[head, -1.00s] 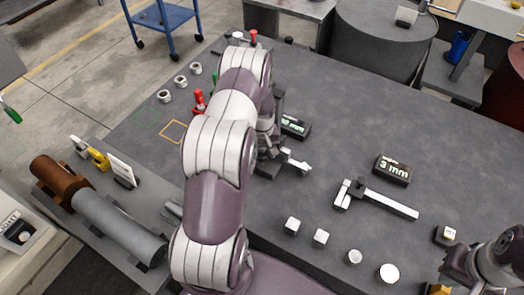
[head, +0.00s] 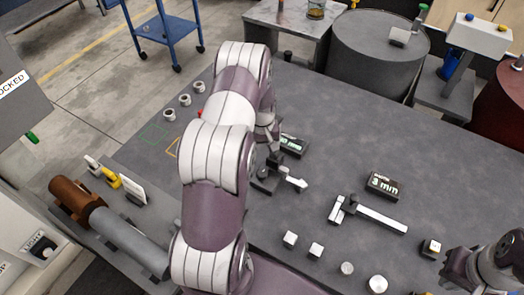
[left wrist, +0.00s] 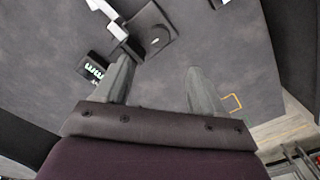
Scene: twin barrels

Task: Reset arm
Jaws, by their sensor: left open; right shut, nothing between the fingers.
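My left arm (head: 212,160) reaches up over the grey table from the bottom of the head view. Its gripper (head: 270,132) is mostly hidden behind the arm in that view. The left wrist view shows the two grey fingers (left wrist: 160,85) apart, with only bare table between them. A dark fixture with a white handle (head: 293,182) stands just beside the left gripper; it also shows at the top of the left wrist view (left wrist: 105,12). My right gripper (head: 456,268) is at the bottom right corner, small and partly cut off, shut and empty.
A dark display box (head: 293,145) sits near the left gripper. A 3 mm box (head: 383,185) and a T-shaped grey tool (head: 365,214) lie to the right. Several small blocks and cylinders (head: 315,250) line the front edge. A grey barrel (head: 375,70) stands behind. The table's right middle is clear.

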